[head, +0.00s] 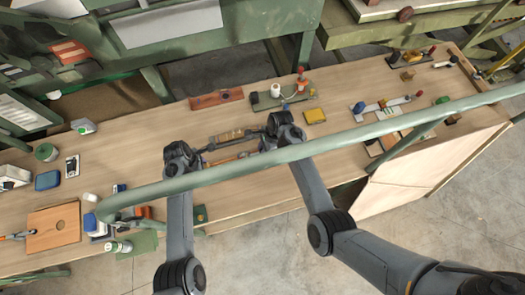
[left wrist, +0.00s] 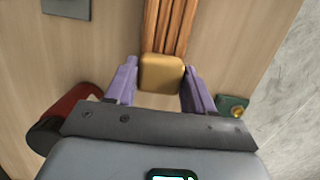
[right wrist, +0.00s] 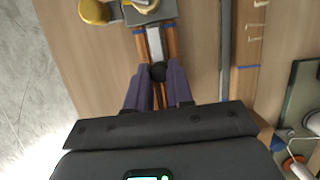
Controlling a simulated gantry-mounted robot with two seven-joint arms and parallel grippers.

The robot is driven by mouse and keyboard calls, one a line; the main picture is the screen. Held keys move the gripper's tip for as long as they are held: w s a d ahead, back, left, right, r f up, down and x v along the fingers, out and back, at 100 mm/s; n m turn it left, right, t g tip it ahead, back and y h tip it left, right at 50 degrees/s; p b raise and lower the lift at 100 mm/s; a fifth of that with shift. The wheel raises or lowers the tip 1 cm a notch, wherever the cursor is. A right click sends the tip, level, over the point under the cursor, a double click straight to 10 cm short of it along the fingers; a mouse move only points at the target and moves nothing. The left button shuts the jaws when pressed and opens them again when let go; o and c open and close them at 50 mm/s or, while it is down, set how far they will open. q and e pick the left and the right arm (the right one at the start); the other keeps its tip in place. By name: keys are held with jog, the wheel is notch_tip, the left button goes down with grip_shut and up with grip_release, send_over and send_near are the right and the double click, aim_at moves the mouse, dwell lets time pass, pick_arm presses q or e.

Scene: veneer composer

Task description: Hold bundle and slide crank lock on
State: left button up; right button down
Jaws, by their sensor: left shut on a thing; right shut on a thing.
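The bundle of thin reddish-brown wooden strips (head: 232,159) lies between my two grippers over the bench in the head view. In the left wrist view the bundle (left wrist: 165,28) ends at a tan block (left wrist: 161,73). My left gripper (left wrist: 160,85) is shut on that block, one purple finger on each side. In the right wrist view the bundle (right wrist: 170,42) has blue bands. The crank lock (right wrist: 155,45), a grey lever with a grey plate and a black knob, lies over the strips. My right gripper (right wrist: 157,82) is shut at the black knob.
A long rail with tan blocks (head: 230,136) lies just behind the bundle. A green fixture with a red-topped post (head: 280,95), a yellow box (head: 315,115) and a reddish wooden tray (head: 216,98) stand farther back. A pale green tube (head: 400,130) crosses the head view. Bench (head: 120,170) left of the grippers is partly clear.

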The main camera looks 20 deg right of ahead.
jog(key=shift+a, duration=0.55)
dwell(0.4)
jog(key=c, duration=0.9)
grip_release()
jog(key=shift+d+r, duration=0.2)
jog(key=shift+r, duration=0.4)
jog(key=shift+d+r, duration=0.75)
jog(key=shift+r, duration=0.1)
jog(key=d, duration=1.1)
jog(key=shift+w, duration=0.15)
